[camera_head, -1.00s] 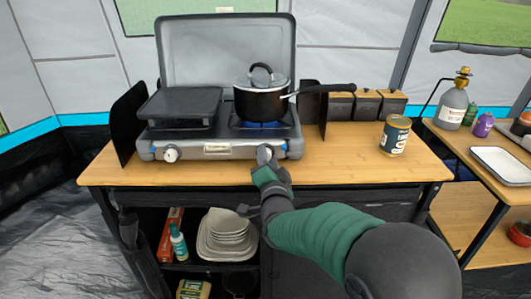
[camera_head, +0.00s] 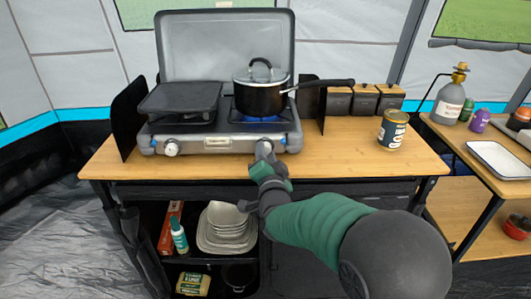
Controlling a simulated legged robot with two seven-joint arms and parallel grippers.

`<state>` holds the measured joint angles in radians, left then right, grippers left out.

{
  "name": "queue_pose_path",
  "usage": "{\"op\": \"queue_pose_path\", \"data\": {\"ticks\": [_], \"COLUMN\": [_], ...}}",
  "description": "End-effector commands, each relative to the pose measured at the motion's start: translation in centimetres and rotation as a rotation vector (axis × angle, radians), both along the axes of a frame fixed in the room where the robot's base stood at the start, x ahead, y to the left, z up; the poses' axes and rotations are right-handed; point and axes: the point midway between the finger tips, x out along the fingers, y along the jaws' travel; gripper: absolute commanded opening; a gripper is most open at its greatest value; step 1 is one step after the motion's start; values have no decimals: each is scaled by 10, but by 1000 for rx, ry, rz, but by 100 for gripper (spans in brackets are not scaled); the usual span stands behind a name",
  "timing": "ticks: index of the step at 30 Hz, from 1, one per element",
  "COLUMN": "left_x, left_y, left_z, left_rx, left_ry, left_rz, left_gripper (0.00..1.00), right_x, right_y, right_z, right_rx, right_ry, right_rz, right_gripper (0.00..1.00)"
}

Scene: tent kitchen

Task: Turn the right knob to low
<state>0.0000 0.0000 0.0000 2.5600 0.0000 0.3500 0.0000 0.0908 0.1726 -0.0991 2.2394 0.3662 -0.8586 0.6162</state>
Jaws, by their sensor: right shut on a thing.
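The grey camping stove (camera_head: 218,144) stands on the wooden table with its lid raised. Its left knob (camera_head: 171,149) is white and free. The right knob (camera_head: 264,147) is on the front panel, mostly hidden by my right gripper (camera_head: 263,157). That gripper is shut on the right knob, and the arm comes in from the lower right. A blue flame (camera_head: 257,119) shows under the black pot (camera_head: 260,98) on the right burner. The knob's setting cannot be read. My left gripper is not in view.
A griddle plate (camera_head: 180,98) covers the left burner. The pot's handle (camera_head: 325,86) sticks out to the right. A tin can (camera_head: 393,130) and several wood-lidded canisters (camera_head: 363,98) stand to the right. Bare tabletop (camera_head: 345,155) lies right of the stove.

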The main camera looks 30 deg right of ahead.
Motion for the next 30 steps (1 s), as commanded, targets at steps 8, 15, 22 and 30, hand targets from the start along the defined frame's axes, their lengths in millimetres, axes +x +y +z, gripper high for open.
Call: {"op": "queue_pose_path", "data": {"ticks": [8,15,22,30], "left_x": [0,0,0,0], "left_y": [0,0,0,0], "left_z": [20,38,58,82], "left_rx": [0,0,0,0], "left_ry": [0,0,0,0], "left_rz": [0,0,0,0], "left_gripper": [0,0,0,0], "right_x": [0,1,1,2], "right_y": [-2,-1,0,1], "right_z": [7,10,12,13], "right_rx": [-186,-382,-568,-785], "right_ry": [107,225,337,468], "right_rz": [-6,-4,-6,-6], "right_gripper": [0,0,0,0]}}
